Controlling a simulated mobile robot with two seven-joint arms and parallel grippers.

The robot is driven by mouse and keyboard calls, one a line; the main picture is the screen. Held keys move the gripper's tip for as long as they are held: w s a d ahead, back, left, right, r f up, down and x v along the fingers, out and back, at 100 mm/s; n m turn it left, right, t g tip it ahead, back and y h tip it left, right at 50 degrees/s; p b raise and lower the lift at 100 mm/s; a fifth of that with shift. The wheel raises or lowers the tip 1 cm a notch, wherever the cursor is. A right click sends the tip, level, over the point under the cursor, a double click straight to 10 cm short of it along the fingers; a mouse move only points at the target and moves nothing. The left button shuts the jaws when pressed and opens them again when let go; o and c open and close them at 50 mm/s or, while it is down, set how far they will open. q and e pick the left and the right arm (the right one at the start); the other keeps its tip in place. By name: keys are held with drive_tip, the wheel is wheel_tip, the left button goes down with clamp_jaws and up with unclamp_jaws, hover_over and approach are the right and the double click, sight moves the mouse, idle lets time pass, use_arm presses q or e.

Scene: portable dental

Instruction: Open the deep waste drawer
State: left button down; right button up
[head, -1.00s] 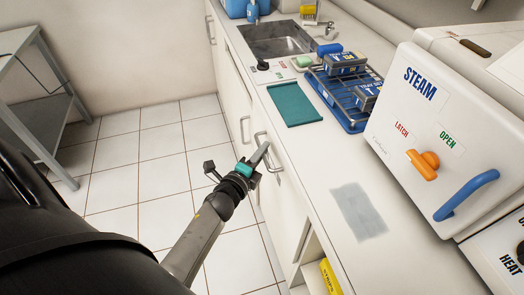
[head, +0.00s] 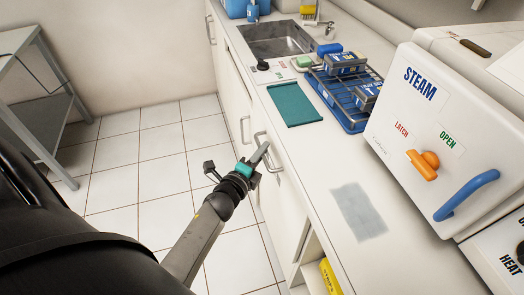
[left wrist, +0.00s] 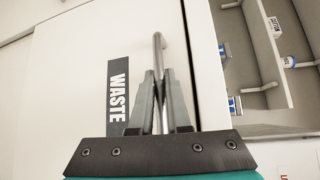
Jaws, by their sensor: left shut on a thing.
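The waste drawer (left wrist: 85,70) is a white front with a dark label reading WASTE in the left wrist view. It looks shut, flush with the cabinet run. Its metal bar handle (left wrist: 158,48) runs between my fingers. My left gripper (left wrist: 159,88) is shut on this handle. In the head view my left gripper (head: 262,152) is at the handle (head: 270,157) on the cabinet front below the counter. The fingers hide part of the bar. My right gripper is in neither view.
The counter (head: 310,160) runs above the drawer with a teal mat (head: 294,104), a blue rack (head: 350,122) and a white steam unit (head: 412,130). An open shelf niche (left wrist: 250,55) lies beside the drawer. The tiled floor (head: 140,150) before the cabinets is clear.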

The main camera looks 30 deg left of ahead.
use_arm(q)
drive_tip(key=s+a, duration=1.5)
drive_tip(key=s, duration=0.3)
drive_tip(key=shift+s+a, duration=0.25)
drive_tip(key=shift+a, duration=0.1)
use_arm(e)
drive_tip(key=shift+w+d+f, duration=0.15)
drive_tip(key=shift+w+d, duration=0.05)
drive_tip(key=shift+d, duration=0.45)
use_arm(q)
drive_tip(key=c, duration=0.9)
unclamp_jaws()
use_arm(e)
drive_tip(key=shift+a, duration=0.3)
use_arm(q)
drive_tip(key=shift+s, duration=0.1)
